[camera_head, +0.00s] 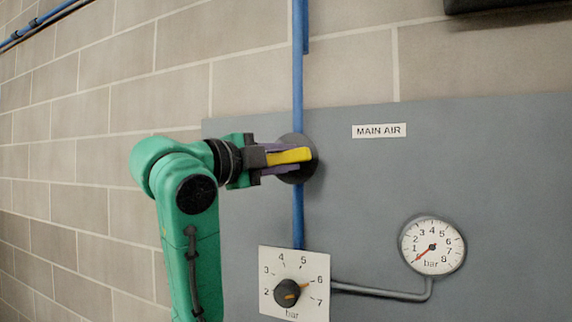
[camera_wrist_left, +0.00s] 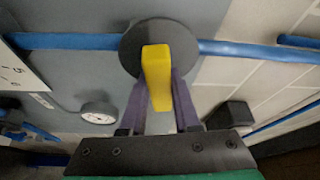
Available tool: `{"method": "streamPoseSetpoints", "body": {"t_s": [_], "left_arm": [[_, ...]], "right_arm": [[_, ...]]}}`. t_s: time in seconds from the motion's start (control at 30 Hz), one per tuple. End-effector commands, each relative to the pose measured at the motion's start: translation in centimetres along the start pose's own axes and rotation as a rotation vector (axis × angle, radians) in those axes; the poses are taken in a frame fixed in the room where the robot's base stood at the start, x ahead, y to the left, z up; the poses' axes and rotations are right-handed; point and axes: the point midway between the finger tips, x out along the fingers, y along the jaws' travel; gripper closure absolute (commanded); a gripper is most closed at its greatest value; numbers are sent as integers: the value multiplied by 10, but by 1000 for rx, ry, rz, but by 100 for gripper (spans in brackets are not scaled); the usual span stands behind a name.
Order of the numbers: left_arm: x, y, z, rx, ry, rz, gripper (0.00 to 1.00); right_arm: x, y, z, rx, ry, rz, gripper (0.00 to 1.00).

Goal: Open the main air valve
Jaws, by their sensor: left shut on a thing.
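The main air valve has a yellow lever handle (camera_head: 291,156) on a dark round disc (camera_head: 309,147), set on a vertical blue pipe (camera_head: 298,215). The lever lies crosswise to the pipe, its free end pointing left in the head view. My left gripper (camera_head: 287,160) has its purple fingers shut on the lever from the left. In the left wrist view the lever (camera_wrist_left: 157,75) stands between the finger pads, and the disc (camera_wrist_left: 140,45) is behind it. The "MAIN AIR" label (camera_head: 379,131) is right of the valve. My right gripper is in neither view.
A pressure gauge (camera_head: 432,246) has its red needle near the low end, below 1 bar. A regulator dial (camera_head: 287,292) below the valve points near 6. A thin grey pipe (camera_head: 380,293) joins them. The grey panel (camera_head: 510,150) is mounted on a block wall (camera_head: 100,100).

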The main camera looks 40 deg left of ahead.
Motion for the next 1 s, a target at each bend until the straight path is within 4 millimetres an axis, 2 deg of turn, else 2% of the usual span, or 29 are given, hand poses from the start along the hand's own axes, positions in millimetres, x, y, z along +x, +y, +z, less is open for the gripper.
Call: {"method": "streamPoseSetpoints", "body": {"t_s": [0.03, 0.4, 1.0], "left_arm": [[0, 5, 1, -30, -2, -10, 100], [0, 5, 1, -345, -3, -139, 100], [2, 5, 0, -872, -4, -353, 100]], "right_arm": [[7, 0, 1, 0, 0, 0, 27], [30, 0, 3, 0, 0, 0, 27], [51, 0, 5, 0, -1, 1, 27]]}}
